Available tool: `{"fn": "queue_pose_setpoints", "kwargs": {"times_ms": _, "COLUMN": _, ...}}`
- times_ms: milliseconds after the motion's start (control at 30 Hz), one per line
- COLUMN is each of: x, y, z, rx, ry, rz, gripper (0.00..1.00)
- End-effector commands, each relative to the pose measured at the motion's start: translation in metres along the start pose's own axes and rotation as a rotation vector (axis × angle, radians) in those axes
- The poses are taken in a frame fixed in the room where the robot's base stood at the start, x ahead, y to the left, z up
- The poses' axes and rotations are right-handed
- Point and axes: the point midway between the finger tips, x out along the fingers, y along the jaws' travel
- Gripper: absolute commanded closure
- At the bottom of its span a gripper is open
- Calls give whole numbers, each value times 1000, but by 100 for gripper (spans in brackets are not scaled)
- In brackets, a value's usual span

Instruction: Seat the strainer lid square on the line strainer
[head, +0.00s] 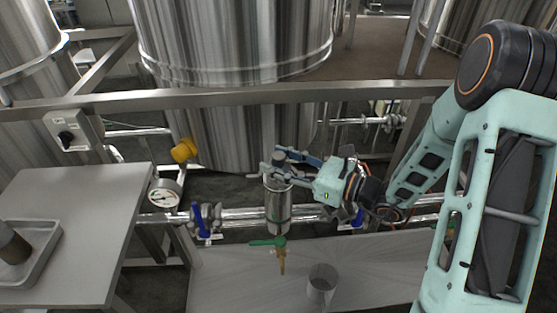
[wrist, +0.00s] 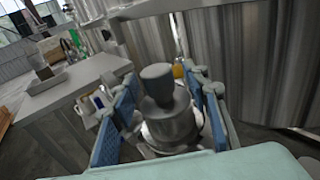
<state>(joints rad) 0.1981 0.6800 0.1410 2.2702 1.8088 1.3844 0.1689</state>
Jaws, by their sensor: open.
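The line strainer (head: 278,210) is an upright metal cylinder in the pipe run, at the middle of the head view. The strainer lid (wrist: 170,128) is a round metal piece with a grey knob (wrist: 157,82), in the middle of the wrist view. It is over the strainer's top; I cannot tell whether it sits flat and square. My gripper (head: 286,160) is at the strainer's top, reaching in from the right. In the wrist view my gripper (wrist: 164,92) is open, its blue-padded fingers on either side of the knob, with gaps visible. The fingers partly hide the lid in the head view.
Blue-handled valves (head: 205,221) flank the strainer, with a pressure gauge (head: 165,193) at left. A green-handled drain valve (head: 280,256) hangs below. A metal cylinder (head: 321,284) stands on the low surface. A steel rail (head: 250,97) crosses behind. A table (head: 75,220) with a tray is at left.

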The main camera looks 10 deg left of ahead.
Motion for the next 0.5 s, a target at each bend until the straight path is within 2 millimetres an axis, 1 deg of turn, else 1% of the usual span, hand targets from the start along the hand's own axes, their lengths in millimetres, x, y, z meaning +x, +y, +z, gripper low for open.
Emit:
{"fn": "queue_pose_setpoints", "kwargs": {"times_ms": 67, "x": -3, "y": 0, "z": 0, "rx": 0, "ry": 0, "rz": -1, "gripper": 58}}
{"fn": "queue_pose_setpoints", "kwargs": {"times_ms": 167, "x": -14, "y": -1, "z": 0, "rx": 0, "ry": 0, "rz": -3, "gripper": 58}}
{"fn": "queue_pose_setpoints", "kwargs": {"times_ms": 267, "x": -32, "y": -2, "z": 0, "rx": 0, "ry": 0, "rz": -5, "gripper": 58}}
{"fn": "queue_pose_setpoints", "kwargs": {"times_ms": 500, "x": -84, "y": -2, "z": 0, "rx": -1, "ry": -1, "rz": -5, "gripper": 58}}
